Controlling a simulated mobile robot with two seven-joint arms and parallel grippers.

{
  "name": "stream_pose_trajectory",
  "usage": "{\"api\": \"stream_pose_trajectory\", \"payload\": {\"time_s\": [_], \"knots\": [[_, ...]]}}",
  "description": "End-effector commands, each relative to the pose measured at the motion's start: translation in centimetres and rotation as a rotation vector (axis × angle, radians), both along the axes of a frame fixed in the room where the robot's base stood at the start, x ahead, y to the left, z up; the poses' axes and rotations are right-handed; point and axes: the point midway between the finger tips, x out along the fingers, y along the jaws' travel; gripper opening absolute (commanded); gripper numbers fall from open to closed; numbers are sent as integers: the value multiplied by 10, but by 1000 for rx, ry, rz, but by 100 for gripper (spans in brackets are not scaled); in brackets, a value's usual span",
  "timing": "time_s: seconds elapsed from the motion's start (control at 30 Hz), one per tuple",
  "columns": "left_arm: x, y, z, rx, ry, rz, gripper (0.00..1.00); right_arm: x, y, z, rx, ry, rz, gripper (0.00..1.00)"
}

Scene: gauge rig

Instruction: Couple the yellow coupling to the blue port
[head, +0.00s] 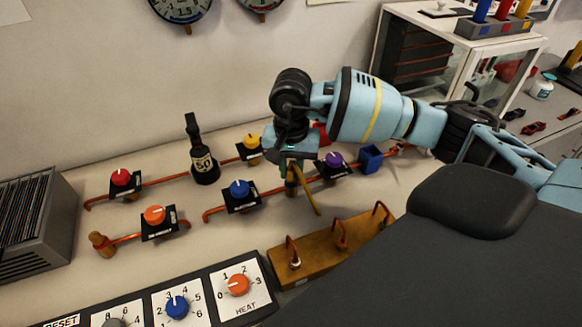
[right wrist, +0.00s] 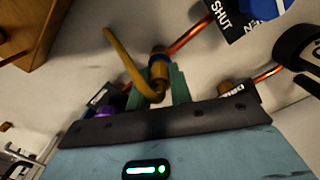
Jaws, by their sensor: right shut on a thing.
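My right gripper (head: 291,180) is shut on the yellow coupling, and its green fingers also show in the right wrist view (right wrist: 165,85). The coupling is a bent yellow tube (right wrist: 122,55) that sticks out past the fingers; it slants down to the right in the head view (head: 308,198). My left gripper is not in view.
Valves with blue (head: 239,188), orange (head: 154,215), red (head: 121,177), yellow (head: 250,142) and purple (head: 333,160) knobs surround the spot. A wooden block (head: 318,256) with bent copper tubes stands in front. A small blue box (head: 370,157) is to the right.

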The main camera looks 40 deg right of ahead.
Motion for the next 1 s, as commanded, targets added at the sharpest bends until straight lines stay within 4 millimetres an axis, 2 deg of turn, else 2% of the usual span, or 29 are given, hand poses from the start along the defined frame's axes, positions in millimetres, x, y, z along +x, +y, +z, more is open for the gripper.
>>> {"api": "stream_pose_trajectory", "payload": {"time_s": [0.57, 0.6, 0.7, 0.9, 1.0], "knots": [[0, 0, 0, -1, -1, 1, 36, 0, 0, -1, -1, 2, 0, 0], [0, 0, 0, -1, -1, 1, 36, 0, 0, 0, -1, 2, 0, 22], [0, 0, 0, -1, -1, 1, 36, 0, 0, 0, -1, 2, 0, 35], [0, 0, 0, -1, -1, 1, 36, 0, 0, 0, 0, 1, 0, 35], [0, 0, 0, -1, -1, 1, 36, 0, 0, 0, 0, 1, 0, 48]]}}
